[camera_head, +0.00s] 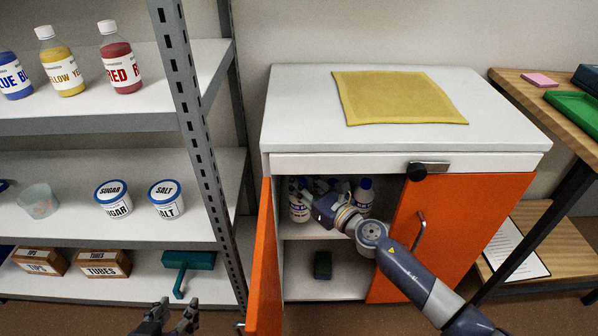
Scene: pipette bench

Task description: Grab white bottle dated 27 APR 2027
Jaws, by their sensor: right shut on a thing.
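White bottles stand on the upper shelf inside the open cabinet (327,240). One white bottle (298,211) is at the left of the shelf. Another white bottle with a blue cap (364,196) stands to the right, partly behind my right arm. More caps show between them, mostly hidden. The dates on the labels are too small to read. My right gripper (306,197) reaches into the cabinet and is shut on the left white bottle, whose upper part it partly covers. My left gripper (174,314) is low at the bottom of the view, open and empty.
The cabinet's left orange door (264,265) stands open; the right orange door (458,225) is beside my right arm. A dark green block (322,265) sits on the lower cabinet shelf. A grey shelving rack (187,120) with bottles and tubs stands left. A yellow cloth (398,97) lies on top.

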